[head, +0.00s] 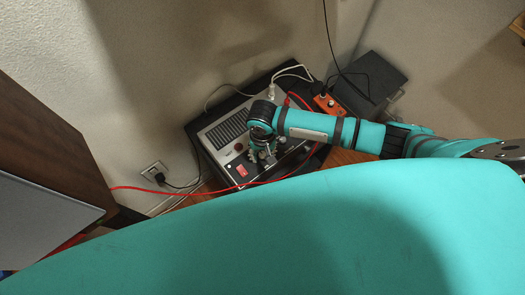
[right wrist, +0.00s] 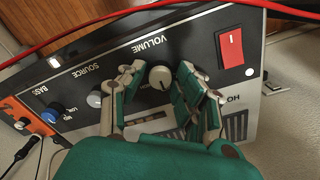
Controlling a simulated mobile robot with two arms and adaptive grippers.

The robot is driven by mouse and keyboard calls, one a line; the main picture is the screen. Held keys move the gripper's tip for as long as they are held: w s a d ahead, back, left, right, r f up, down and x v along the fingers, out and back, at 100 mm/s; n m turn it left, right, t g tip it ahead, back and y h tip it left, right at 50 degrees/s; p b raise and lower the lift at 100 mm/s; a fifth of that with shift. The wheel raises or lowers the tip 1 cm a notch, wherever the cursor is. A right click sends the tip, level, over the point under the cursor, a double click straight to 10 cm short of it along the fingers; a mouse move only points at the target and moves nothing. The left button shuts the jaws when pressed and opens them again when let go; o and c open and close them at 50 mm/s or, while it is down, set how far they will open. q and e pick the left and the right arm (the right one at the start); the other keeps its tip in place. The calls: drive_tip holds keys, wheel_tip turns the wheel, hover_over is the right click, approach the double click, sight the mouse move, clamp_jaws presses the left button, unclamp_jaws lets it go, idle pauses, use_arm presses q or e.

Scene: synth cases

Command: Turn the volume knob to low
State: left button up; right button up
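The volume knob (right wrist: 160,76) is a round cream knob below the printed word VOLUME on a black and silver device panel (right wrist: 110,38). A dark pointer mark shows on its lower part in the right wrist view; I cannot read a setting from it. My right gripper (right wrist: 160,84) is open, with one green finger on each side of the knob and a small gap showing on both sides. In the head view the right gripper (head: 264,154) is over the device (head: 222,134) and hides the knob. My left gripper is not in view.
A red rocker switch (right wrist: 231,47) sits beside the knob. The source knob (right wrist: 95,98) and a blue bass knob (right wrist: 48,116) are on the other side. A red cable (head: 150,188) runs along the device. An orange power strip (head: 328,104) lies behind.

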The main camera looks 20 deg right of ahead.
clamp_jaws()
drive_tip(key=shift+r+n+p, duration=0.15)
drive_tip(key=shift+n+p, duration=0.45)
drive_tip(key=shift+p, duration=0.2)
drive_tip(key=shift+n+p, duration=1)
drive_tip(key=shift+n, duration=0.2)
drive_tip(key=n+p, duration=0.2)
drive_tip(key=n, duration=0.2)
drive_tip(key=shift+n+p, duration=0.8)
drive_tip(key=shift+n, duration=1.3)
